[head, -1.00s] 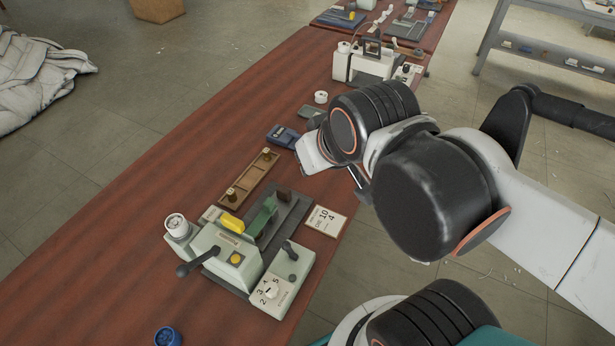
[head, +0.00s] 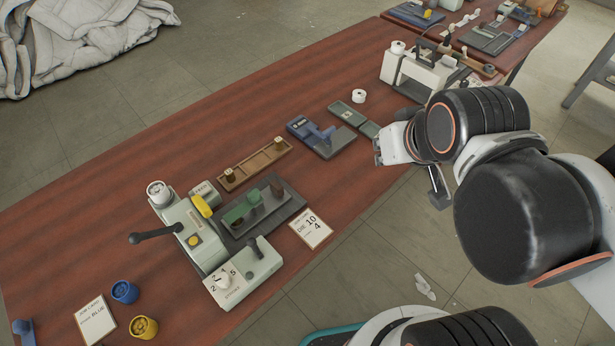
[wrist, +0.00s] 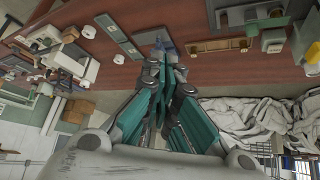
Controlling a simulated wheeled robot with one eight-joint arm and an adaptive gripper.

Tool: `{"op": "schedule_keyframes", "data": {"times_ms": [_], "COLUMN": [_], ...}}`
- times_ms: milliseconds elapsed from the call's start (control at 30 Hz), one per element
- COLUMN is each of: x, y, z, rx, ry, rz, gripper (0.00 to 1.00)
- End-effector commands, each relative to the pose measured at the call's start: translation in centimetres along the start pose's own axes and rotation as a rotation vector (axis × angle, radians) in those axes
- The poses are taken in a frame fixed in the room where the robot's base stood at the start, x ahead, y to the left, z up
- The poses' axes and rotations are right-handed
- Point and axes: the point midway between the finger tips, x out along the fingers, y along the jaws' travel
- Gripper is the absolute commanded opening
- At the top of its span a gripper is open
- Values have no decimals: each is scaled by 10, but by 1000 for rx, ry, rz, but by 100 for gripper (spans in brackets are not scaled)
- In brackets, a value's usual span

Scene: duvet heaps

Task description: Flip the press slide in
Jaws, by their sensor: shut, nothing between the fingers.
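The press (head: 195,240) is a pale grey-green machine on the wooden bench, with a gauge, a black side lever (head: 155,234) and a yellow part on top. A dark base plate (head: 285,212) extends from its right side and carries green pieces (head: 240,213). I cannot tell exactly which part is the slide or how far in it sits. My gripper (head: 438,192) is at the bench's right edge, apart from the press. In the wrist view its teal-sided fingers (wrist: 163,50) are together and empty, with a blue device behind the tips.
A blue device (head: 322,138), a wooden rail with pegs (head: 255,165), and a card reading "DIE 10" (head: 310,229) lie near the press. A control box with a dial (head: 240,280) stands in front. Bench left of the rail is clear.

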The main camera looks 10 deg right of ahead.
Motion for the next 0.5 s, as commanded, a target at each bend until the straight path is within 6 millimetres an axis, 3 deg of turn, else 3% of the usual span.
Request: {"op": "schedule_keyframes", "data": {"times_ms": [500], "x": [10], "y": [-7], "z": [-21], "rx": [106], "ry": [-75], "rz": [-22], "gripper": [0]}}
